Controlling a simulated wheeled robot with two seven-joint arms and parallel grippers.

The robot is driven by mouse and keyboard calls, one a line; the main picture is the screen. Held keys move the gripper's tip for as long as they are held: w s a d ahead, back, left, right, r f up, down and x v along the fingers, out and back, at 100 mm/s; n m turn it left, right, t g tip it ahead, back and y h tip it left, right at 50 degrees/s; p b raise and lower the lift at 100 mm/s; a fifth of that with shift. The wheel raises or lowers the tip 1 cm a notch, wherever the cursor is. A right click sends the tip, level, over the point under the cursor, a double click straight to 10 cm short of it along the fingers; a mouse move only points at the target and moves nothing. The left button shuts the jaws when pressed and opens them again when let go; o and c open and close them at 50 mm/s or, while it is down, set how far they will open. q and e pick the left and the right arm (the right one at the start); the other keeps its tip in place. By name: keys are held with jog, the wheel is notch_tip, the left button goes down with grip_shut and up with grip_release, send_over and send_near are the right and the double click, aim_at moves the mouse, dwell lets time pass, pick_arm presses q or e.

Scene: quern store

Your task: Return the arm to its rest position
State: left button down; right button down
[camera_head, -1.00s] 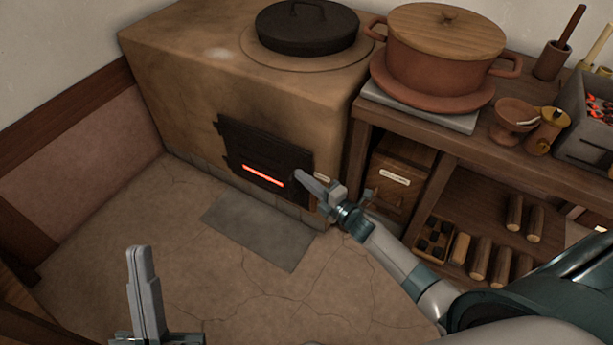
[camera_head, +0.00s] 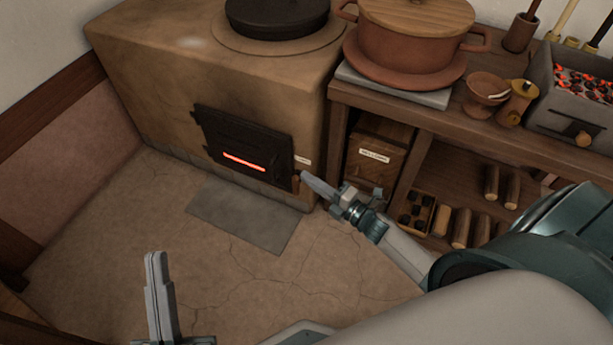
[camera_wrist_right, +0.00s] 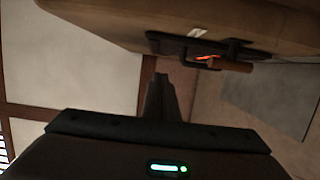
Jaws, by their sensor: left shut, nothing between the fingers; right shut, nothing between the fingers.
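My right gripper (camera_head: 318,185) is shut and empty, in front of the stove's right front corner in the head view. Its tip appears close to the wooden handle of the black stove door (camera_head: 243,143); I cannot tell the exact gap. In the right wrist view the shut fingers (camera_wrist_right: 160,95) point towards the wall, and the door handle (camera_wrist_right: 230,65) shows beyond and to the right of them, apart from them. My left gripper (camera_head: 155,258) is shut and empty, upright over the floor at the bottom of the head view.
The clay stove (camera_head: 150,75) bears a black lid (camera_head: 277,15). A wooden bench (camera_head: 480,140) at right holds a terracotta pot (camera_head: 410,45), small cups and a grey ember box (camera_head: 560,110). Logs and a labelled wooden box (camera_head: 375,165) sit below. A grey floor plate (camera_head: 245,215) lies before the stove.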

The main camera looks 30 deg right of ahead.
pick_arm(q)
jog(key=shift+w+r, duration=0.15)
jog(key=shift+r, duration=0.2)
pick_arm(e)
jog(key=shift+a, duration=0.1)
